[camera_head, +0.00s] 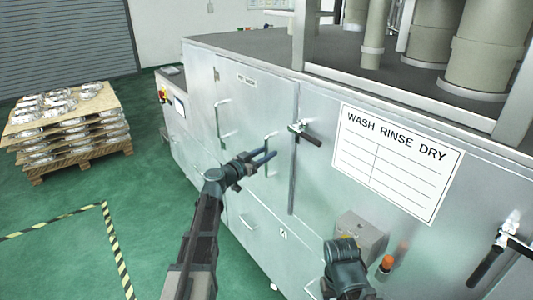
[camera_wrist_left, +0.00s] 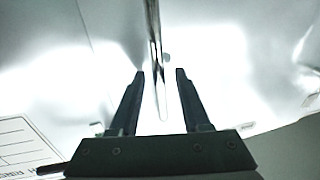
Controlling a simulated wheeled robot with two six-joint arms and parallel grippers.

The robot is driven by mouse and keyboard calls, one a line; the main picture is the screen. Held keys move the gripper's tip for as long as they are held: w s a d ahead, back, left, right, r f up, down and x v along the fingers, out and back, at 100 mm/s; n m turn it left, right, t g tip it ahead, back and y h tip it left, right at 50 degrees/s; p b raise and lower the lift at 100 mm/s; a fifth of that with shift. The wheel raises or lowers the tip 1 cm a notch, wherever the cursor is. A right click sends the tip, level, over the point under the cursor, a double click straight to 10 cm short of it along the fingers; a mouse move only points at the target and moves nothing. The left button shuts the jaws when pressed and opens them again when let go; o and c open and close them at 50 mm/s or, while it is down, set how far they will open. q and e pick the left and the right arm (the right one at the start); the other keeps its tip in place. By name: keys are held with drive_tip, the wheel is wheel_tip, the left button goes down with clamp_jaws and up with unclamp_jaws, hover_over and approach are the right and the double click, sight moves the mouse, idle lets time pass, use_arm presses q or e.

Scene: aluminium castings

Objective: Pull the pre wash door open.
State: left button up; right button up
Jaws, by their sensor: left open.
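The pre wash door (camera_head: 246,105) is a silver panel on the front of the large metal machine, with a small label near its top, too small to read surely. It looks shut, flush with the front. A vertical bar handle (camera_head: 269,140) stands near its right edge. My left gripper (camera_head: 268,157) is open at the lower part of this handle. In the left wrist view the handle (camera_wrist_left: 155,40) runs down between the two open fingers (camera_wrist_left: 160,76), with a gap on each side. Part of my right arm shows at the bottom; its fingers are not seen.
A black-gripped lever (camera_head: 304,133) sticks out right of the door, near a wash rinse dry sign (camera_head: 395,160). A grey box (camera_head: 361,235) juts out lower right. A loaded pallet (camera_head: 70,160) stands left; green floor lies between.

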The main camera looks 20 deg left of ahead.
use_arm(q)
drive_tip(key=shift+w+d, duration=0.15)
drive_tip(key=shift+w, duration=0.1)
clamp_jaws()
idle(1.4)
